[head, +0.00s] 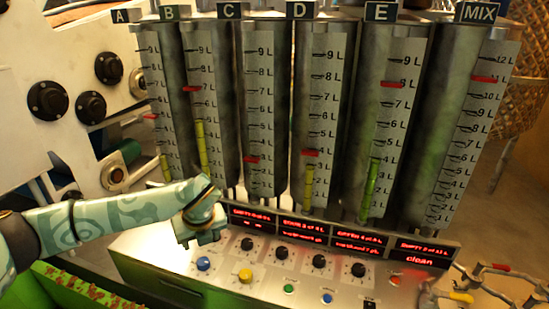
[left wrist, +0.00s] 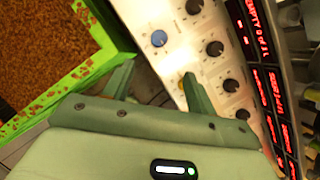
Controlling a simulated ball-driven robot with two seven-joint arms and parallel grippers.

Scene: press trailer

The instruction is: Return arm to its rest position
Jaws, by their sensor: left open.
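My left arm comes in from the left in the head view, stretched out level, with its pale green patterned gripper (head: 203,236) in front of the left end of the control panel (head: 222,284). In the left wrist view the two fingers of this gripper (left wrist: 157,84) stand apart with nothing between them. The panel's blue button (left wrist: 158,38) and black knobs (left wrist: 215,48) lie beyond the fingers. I cannot tell whether a finger touches the panel. My right gripper is in neither view.
Tall gauge tanks A to E and MIX (head: 440,130) stand behind the panel. Red displays (head: 302,229) sit above the knobs. A green-edged bin (head: 62,290) of brown bits is at lower left. Metal valves (head: 480,280) with coloured handles stick out at right.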

